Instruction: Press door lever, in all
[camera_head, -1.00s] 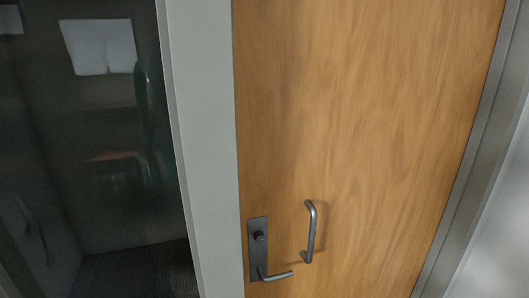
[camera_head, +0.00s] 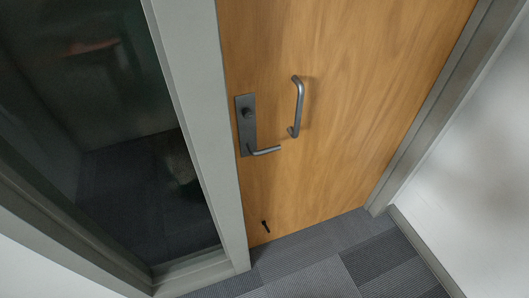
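The wooden door (camera_head: 345,120) fills the middle of the head view and looks closed in its grey frame. The dark metal door lever (camera_head: 266,151) sticks out to the right from the bottom of a dark upright plate (camera_head: 245,128) near the door's left edge. It lies about level. A round knob or lock cylinder (camera_head: 247,113) sits on the plate above it. A separate upright pull handle (camera_head: 298,106) is just right of the plate. My gripper is not in the picture, and nothing touches the lever.
A grey door frame post (camera_head: 205,130) stands left of the door, with a dark glass panel (camera_head: 120,130) beyond it. A white wall (camera_head: 465,160) runs along the right. Grey carpet tiles (camera_head: 310,262) are clear before the door. A small dark fitting (camera_head: 265,226) sits low on the door.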

